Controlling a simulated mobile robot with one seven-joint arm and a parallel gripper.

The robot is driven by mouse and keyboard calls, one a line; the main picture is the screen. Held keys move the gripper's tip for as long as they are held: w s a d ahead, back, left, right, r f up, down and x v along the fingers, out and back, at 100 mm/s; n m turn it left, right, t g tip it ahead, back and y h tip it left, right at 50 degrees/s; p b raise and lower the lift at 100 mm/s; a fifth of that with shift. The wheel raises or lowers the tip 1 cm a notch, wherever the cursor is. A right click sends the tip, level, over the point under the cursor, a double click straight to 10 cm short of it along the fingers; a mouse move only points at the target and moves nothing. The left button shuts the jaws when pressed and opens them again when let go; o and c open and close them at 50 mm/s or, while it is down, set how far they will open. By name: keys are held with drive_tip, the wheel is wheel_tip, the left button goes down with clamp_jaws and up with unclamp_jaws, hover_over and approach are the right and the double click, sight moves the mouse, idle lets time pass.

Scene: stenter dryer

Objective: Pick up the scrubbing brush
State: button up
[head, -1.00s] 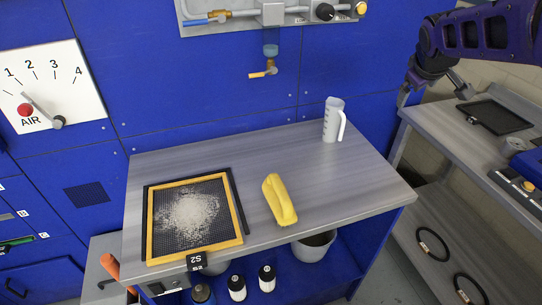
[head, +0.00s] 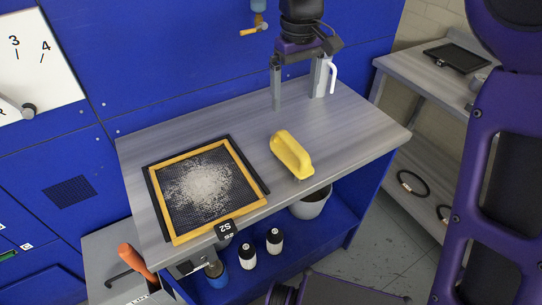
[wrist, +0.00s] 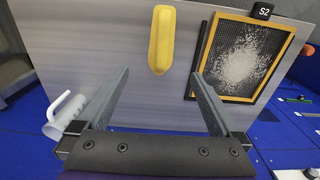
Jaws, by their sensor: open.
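The scrubbing brush is a yellow block with a raised handle (head: 292,154), lying on the grey worktop (head: 345,125) right of the framed screen. It also shows in the wrist view (wrist: 161,40), upper middle, ahead of and between my fingers. My gripper (head: 296,90) is open and empty, pointing down above the back of the worktop, behind the brush and apart from it. In the wrist view my gripper (wrist: 160,85) has its two fingers wide apart. The brush's underside is hidden.
A yellow-framed screen (head: 237,150) with white lint lies left of the brush. A white jug (head: 332,78) stands close to my gripper's right finger, partly hidden by it. Bottles (head: 247,255) and a grey bucket (head: 311,205) stand on the shelf below. The worktop around the brush is clear.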

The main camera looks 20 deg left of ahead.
sight(290, 154)
drive_tip(key=f+b, duration=0.1)
drive_tip(key=f, duration=0.7)
drive_tip(key=f+b, duration=0.2)
drive_tip(key=f, duration=0.7)
drive_tip(key=shift+s+f, duration=0.2)
drive_tip(key=shift+f, duration=0.05)
drive_tip(key=shift+r, duration=0.1)
drive_tip(key=c, duration=1.4)
wheel_tip(290, 154, up, 10)
drive_tip(key=shift+p, duration=0.85)
drive_tip(key=shift+c, duration=0.2)
drive_tip(key=o, duration=0.7)
clamp_jaws()
